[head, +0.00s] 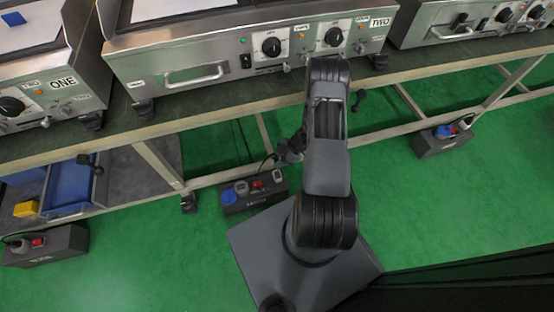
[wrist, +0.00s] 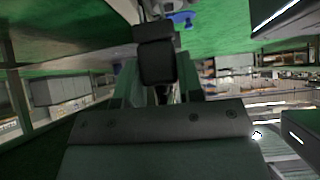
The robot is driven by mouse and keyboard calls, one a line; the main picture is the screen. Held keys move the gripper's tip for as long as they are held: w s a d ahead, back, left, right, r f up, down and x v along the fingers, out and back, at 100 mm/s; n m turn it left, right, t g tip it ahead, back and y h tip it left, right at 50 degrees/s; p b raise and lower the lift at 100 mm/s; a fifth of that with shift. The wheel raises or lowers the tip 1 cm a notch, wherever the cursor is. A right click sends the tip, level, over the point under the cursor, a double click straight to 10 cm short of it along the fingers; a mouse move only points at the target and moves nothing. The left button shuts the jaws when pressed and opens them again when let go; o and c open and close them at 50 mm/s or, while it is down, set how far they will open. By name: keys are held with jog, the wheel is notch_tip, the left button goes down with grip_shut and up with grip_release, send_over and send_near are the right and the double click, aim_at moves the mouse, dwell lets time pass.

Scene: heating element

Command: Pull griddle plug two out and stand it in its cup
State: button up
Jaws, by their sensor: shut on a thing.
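Griddle two (head: 252,50) stands on the bench at the top middle, with its TWO label at right. Below it on the floor is a dark socket box (head: 254,204) with a blue cap (head: 228,196), a grey round fitting (head: 242,187) and a red switch (head: 257,184). My gripper (head: 288,152) is just above the box's right end and is shut; a thin dark cord (head: 267,159) curves beside it. What it grips, likely the plug, is mostly hidden. The wrist view shows a dark block (wrist: 157,62) between the fingers, with a blue part (wrist: 180,19) beyond. I cannot make out the cup for certain.
Griddle one (head: 50,95) is at the left and another griddle (head: 470,20) at the right. Other socket boxes stand on the floor at left (head: 48,248) and right (head: 440,144). Bench legs (head: 160,165) and low rails are close by. A blue bin (head: 72,188) sits lower left.

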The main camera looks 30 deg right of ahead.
jog(key=shift+d+r, duration=0.1)
jog(key=shift+f+b, duration=2.05)
jog(key=shift+f, duration=0.95)
jog(key=shift+f+b, duration=1.65)
jog(key=shift+f, duration=0.7)
jog(key=o, duration=1)
jog(key=shift+r, duration=0.1)
jog(key=p+v, duration=0.5)
jog(key=v, duration=0.8)
jog(key=shift+d+r, duration=0.2)
jog(key=shift+d, duration=0.15)
jog(key=shift+s, duration=0.1)
